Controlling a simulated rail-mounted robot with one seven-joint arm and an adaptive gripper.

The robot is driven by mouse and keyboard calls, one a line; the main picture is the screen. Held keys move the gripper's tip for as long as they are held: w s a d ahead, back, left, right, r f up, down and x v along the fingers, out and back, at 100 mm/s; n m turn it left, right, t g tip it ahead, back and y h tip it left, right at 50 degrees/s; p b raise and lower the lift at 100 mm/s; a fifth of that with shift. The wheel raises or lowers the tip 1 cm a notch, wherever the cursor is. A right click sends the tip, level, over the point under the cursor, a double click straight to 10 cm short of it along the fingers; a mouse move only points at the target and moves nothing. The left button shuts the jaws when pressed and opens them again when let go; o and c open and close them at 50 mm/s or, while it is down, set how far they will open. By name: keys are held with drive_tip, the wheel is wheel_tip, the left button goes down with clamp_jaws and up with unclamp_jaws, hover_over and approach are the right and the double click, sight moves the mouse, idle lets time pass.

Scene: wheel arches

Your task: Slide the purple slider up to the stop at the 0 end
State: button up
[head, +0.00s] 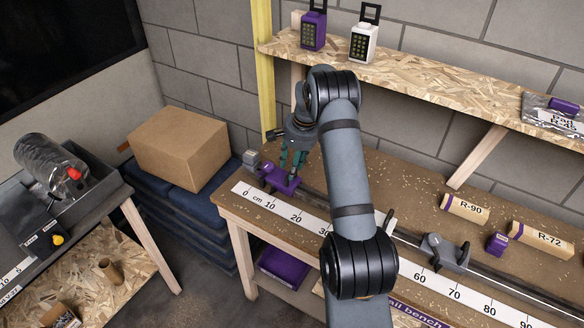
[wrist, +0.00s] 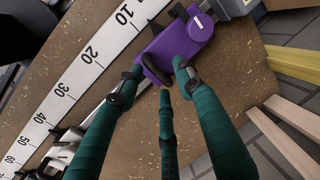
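The purple slider (head: 270,172) sits on the rail beside the white ruler (head: 316,222), near the 10 mark. In the wrist view the slider (wrist: 188,45) lies just beyond my fingertips. The grey stop (head: 251,158) stands at the 0 end, a short way left of the slider; a grey block at the top edge of the wrist view (wrist: 236,6) appears to be it. My gripper (head: 293,165) is right at the slider, its teal fingers pointing down. In the wrist view my gripper (wrist: 158,72) has its fingers spread, with two tips overlapping the slider's near edge. Contact is unclear.
A grey clamp-like carriage (head: 443,252) sits farther along the rail, past 60. R-90 (head: 465,208) and R-72 (head: 541,239) blocks and a small purple block (head: 497,243) lie behind it. A shelf (head: 420,75) overhangs the bench. The rail between slider and stop looks clear.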

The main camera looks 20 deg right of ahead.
wheel_tip(320, 180, up, 11)
drive_tip(key=s+d, duration=0.1)
drive_tip(key=s, duration=0.1)
drive_tip(key=shift+d, duration=0.2)
drive_tip(key=f, duration=0.4)
drive_tip(key=w+a+f, duration=0.1)
drive_tip(key=f, duration=0.6)
drive_tip(key=shift+w+a+f, duration=0.15)
drive_tip(key=shift+w+f, duration=0.15)
drive_tip(key=shift+w, duration=0.1)
drive_tip(key=shift+f, duration=0.25)
drive_tip(key=shift+s+d+r, duration=0.1)
drive_tip(key=shift+s+d, duration=0.35)
drive_tip(key=shift+s, duration=0.25)
drive_tip(key=shift+w+a, duration=0.1)
drive_tip(key=shift+w, duration=0.05)
